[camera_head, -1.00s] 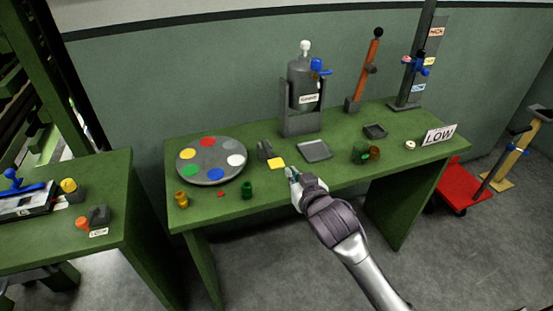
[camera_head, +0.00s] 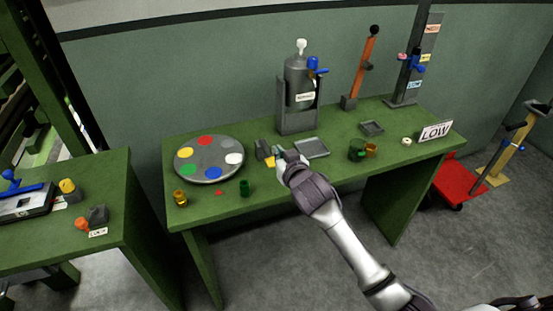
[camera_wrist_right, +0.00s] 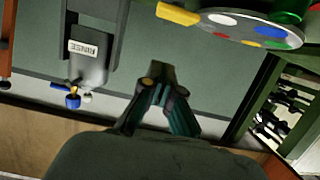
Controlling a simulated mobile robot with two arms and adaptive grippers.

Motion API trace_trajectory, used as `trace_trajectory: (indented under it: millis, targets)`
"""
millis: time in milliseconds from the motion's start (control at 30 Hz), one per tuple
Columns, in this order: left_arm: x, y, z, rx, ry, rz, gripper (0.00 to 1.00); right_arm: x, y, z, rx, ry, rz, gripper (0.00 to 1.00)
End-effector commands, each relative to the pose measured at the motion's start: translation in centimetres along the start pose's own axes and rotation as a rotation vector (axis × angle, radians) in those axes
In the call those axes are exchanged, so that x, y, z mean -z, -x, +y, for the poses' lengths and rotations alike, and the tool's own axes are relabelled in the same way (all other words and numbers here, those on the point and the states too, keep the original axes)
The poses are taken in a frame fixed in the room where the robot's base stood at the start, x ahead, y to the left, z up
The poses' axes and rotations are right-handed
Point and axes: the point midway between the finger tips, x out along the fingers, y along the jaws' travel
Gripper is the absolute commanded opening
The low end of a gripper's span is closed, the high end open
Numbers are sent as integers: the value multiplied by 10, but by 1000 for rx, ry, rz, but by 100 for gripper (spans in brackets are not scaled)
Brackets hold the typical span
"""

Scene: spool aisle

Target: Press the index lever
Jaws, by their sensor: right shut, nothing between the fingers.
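A small dark grey block (camera_head: 263,149) stands on the green table, just right of the round plate with coloured spots (camera_head: 209,173). A yellow tab (camera_head: 270,162) lies at its foot and is partly covered by my gripper; this looks like the index lever. In the right wrist view the yellow tab (camera_wrist_right: 178,14) shows at the top, beside the plate (camera_wrist_right: 236,34). My right gripper (camera_head: 283,155) is shut and empty, close to the tab's right side; I cannot tell whether it touches. Its fingers also show in the wrist view (camera_wrist_right: 160,88). My left gripper is out of view.
A grey canister (camera_head: 300,82) with a blue valve stands behind. A shallow grey tray (camera_head: 312,148) is just right of my gripper. A green cup (camera_head: 244,188) stands near the front edge.

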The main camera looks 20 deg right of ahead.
Motion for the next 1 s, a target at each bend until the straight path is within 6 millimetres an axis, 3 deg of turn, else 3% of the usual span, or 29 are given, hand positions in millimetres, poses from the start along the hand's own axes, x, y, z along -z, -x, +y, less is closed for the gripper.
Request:
trace_trajectory:
  millis: [100,200,367,767,867,1000]
  targets:
    - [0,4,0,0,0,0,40,-1,-22,0,0,0,-2,0]
    - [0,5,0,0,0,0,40,-21,-24,0,0,0,-5,0]
    - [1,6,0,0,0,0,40,-35,-27,0,0,-1,-2,0]
    - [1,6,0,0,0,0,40,-39,-28,0,1,0,0,0]
    - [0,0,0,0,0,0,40,-43,-29,-1,1,-1,8,0]
    - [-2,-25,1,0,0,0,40,-57,-31,-1,2,-5,55,0]
